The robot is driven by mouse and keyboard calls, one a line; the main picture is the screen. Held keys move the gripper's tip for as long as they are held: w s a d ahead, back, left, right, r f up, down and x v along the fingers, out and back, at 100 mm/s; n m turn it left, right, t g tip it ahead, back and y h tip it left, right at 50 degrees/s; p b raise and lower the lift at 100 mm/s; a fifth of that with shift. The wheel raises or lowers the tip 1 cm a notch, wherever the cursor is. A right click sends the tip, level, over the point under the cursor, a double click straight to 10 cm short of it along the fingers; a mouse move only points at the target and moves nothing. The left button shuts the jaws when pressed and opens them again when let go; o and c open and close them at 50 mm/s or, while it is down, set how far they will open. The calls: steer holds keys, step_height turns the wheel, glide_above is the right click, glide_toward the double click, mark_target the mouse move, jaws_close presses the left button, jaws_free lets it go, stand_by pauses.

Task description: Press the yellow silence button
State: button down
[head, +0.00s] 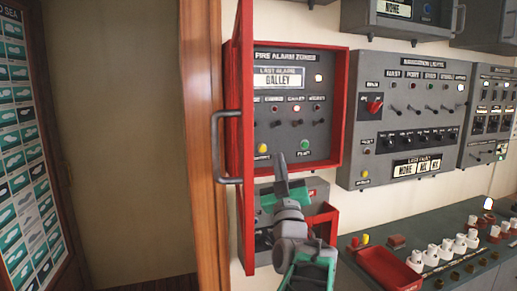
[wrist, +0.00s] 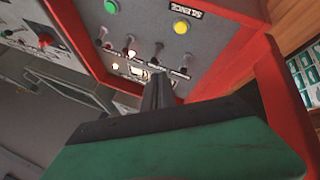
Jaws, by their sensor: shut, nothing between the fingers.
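The yellow silence button (head: 262,148) is on the lower left of the grey fire alarm panel (head: 262,110). In the wrist view the yellow button (wrist: 180,28) shows beside a SILENCE label, and the panel appears turned over. My gripper (head: 280,157) is shut and empty, its fingertips in front of the panel's lower part, to the right of and slightly below the yellow button in the head view. In the wrist view the closed fingers (wrist: 158,82) point at the panel, apart from the button in the picture. I cannot tell the exact gap to the panel.
A green button (head: 305,144) is on the panel's lower right, with switches and lamps above. A red frame surrounds the panel, and its open red door (head: 241,130) with a grey handle (head: 218,150) stands at the left. A red box (head: 322,222) is below. The navigation lights panel (head: 410,120) is at right.

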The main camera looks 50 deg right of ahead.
mark_target(263, 149)
steer(key=w+d+p, duration=0.4)
steer(key=w+p, duration=0.2)
steer(key=w, duration=0.1)
steer(key=shift+w+d+f, duration=0.15)
steer(key=shift+w+d, duration=0.2)
steer(key=shift+d, duration=0.05)
stand_by(1.8)
steer(key=shift+w+d, duration=0.2)
steer(key=shift+w, duration=0.15)
